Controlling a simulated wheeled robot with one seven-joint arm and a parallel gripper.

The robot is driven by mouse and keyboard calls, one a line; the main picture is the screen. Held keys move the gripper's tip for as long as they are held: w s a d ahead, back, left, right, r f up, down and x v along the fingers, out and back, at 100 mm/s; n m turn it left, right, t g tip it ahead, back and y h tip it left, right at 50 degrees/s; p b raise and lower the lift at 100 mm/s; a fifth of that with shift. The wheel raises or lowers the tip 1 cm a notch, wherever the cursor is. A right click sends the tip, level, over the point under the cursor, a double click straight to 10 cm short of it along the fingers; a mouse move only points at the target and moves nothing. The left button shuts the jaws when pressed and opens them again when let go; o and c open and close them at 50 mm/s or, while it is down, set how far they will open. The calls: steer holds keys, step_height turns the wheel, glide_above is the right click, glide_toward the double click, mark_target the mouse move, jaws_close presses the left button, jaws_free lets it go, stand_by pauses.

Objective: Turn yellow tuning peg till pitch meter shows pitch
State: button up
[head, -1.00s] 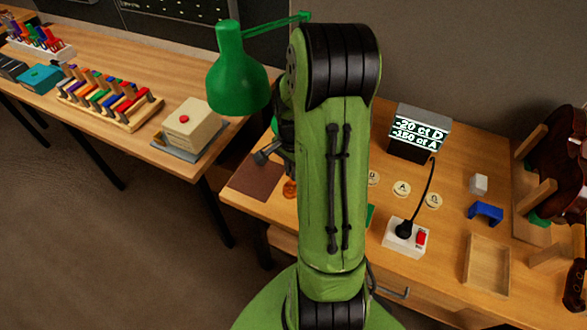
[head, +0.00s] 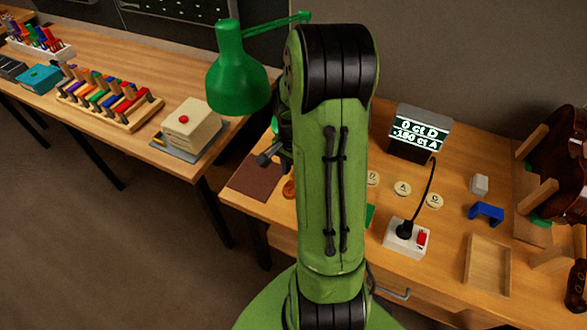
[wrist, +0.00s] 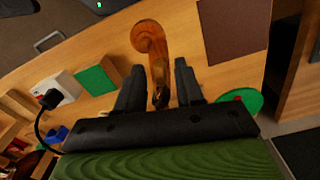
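The pitch meter (head: 419,133) stands at the back of the bench in the head view. Its top line reads 0 ct D; its lower line is a negative reading for A, hard to make out.
Labelled round discs (head: 402,188), a white switch box (head: 407,238) with a cable, a blue bracket (head: 486,213) and a wooden tray (head: 488,264) lie right of my arm. A green lamp (head: 238,75) hangs left of it. A brown mat (head: 255,176) lies at the bench's left end.

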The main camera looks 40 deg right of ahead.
step_height(320, 180, up, 16)
steer(key=p, duration=0.1)
steer(key=shift+p, duration=0.3)
steer(key=shift+f, duration=0.15)
stand_by(1.6)
